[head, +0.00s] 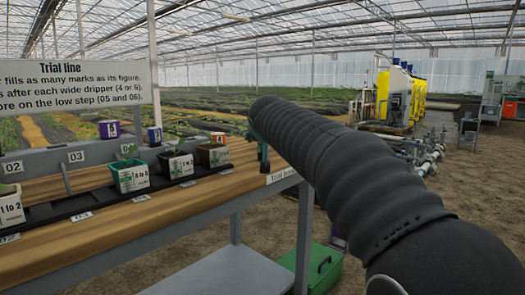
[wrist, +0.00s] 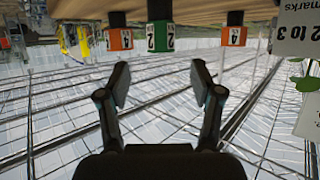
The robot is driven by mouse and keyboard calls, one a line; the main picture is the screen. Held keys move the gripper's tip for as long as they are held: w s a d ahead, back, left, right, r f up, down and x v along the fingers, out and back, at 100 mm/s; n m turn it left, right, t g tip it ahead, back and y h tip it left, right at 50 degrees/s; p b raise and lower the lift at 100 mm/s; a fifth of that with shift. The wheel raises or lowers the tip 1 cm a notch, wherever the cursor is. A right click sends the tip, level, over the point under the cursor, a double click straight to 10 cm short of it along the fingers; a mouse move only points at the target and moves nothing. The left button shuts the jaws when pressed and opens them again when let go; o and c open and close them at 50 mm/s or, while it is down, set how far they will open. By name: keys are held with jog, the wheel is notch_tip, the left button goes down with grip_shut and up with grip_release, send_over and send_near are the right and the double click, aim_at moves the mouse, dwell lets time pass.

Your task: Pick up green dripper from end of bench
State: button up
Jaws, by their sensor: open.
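The green dripper (wrist: 160,37) shows in the wrist view at the top centre, a small green block marked 2 with a dark upper part. That view is upside down, so it stands on the wooden bench (wrist: 190,12). My gripper (wrist: 161,84) is open and empty; its two fingers are spread either side of the line to the green dripper, apart from it. Orange drippers stand to its left (wrist: 120,40) and right (wrist: 235,36). In the head view my arm hides most of the bench end (head: 262,178); a small dark green shape under the arm tip is unclear.
Potted seedlings (head: 132,178) stand in a black tray along the bench. Purple (head: 112,129), blue (head: 155,136) and orange (head: 218,138) drippers stand behind them. A Trial line sign (head: 75,85) rises at left. A green box (head: 322,268) sits on the floor below the bench end.

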aim_at(262, 150)
jog(key=shift+x, duration=3.6)
jog(key=shift+a, duration=0.1)
jog(key=c, duration=1)
